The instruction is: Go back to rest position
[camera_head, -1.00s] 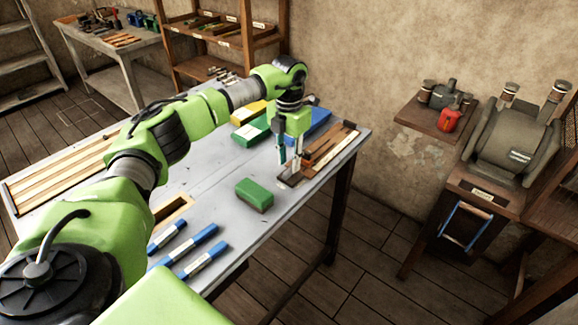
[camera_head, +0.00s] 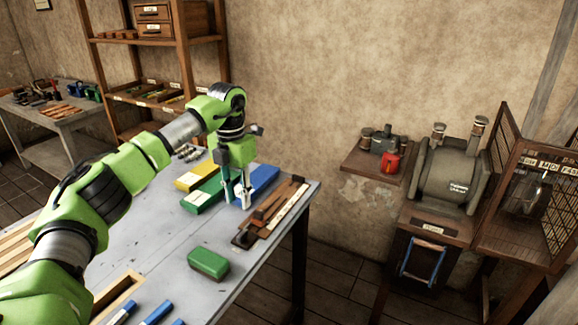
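My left arm comes in from the left and reaches over the grey table (camera_head: 170,250). A green block (camera_head: 208,263) lies nearer to me on the table. My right gripper is not in view.
A yellow box (camera_head: 192,178) lies behind the green one. Blue-and-white sticks (camera_head: 157,312) lie at the front. A wall shelf (camera_head: 366,166) bears a red can (camera_head: 390,162). A grey machine (camera_head: 447,180) stands on a wooden stand at right. Floor between table and stand is clear.

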